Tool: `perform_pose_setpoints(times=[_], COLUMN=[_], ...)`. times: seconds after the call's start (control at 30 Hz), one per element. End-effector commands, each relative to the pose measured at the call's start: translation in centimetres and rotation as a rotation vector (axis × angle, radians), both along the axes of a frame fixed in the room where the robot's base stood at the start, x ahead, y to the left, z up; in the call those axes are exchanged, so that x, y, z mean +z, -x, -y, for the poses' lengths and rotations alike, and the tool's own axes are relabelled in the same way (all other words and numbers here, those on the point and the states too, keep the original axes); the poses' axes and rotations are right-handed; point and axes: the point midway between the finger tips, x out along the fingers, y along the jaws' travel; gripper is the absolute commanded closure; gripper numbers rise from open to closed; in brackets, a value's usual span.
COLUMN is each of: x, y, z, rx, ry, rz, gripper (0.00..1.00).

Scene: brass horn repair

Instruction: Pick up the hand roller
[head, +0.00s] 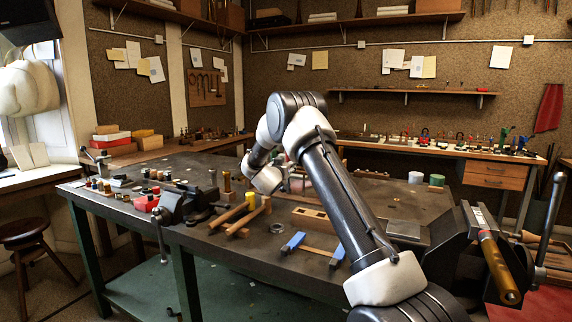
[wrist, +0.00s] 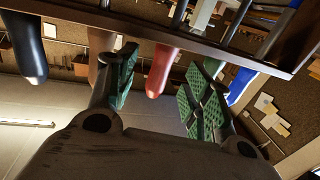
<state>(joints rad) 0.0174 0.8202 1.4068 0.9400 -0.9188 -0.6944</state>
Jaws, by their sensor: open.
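I cannot make out for sure which thing is the hand roller. In the wrist view my gripper (wrist: 160,82) is open, with its green pads apart. A red handle (wrist: 162,70) shows between the pads, sticking out of a dark slotted rack (wrist: 150,33); whether it lies right between them in depth I cannot tell. No pad is seen closed on it. The working parts of the tools are partly hidden behind the rack. In the head view my gripper is mostly hidden behind my own arm, above the dark workbench (head: 270,245).
A dark handle (wrist: 28,50), a brown handle (wrist: 100,50) and a blue handle (wrist: 240,85) flank the red one closely. A vise (head: 455,245) stands at the right.

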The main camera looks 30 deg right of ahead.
Motion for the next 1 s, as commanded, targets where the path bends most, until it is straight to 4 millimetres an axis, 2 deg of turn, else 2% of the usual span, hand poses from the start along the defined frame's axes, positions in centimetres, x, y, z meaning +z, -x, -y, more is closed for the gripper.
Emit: perform_pose_setpoints(times=[0.3,0.6,0.87,0.9,1.0], x=[-0.1,-0.1,-0.1,-0.1,0.0], y=[-3.7,-4.2,-4.2,-4.2,-4.2], z=[2.8,3.2,3.2,3.2,3.2], rx=[0.001,0.002,0.002,0.003,0.002], ry=[-0.001,-0.001,-0.001,-0.001,0.000], rz=[0.000,-0.001,-0.001,-0.001,0.000], gripper=[0.49,0.49,0.97,1.00,1.00])
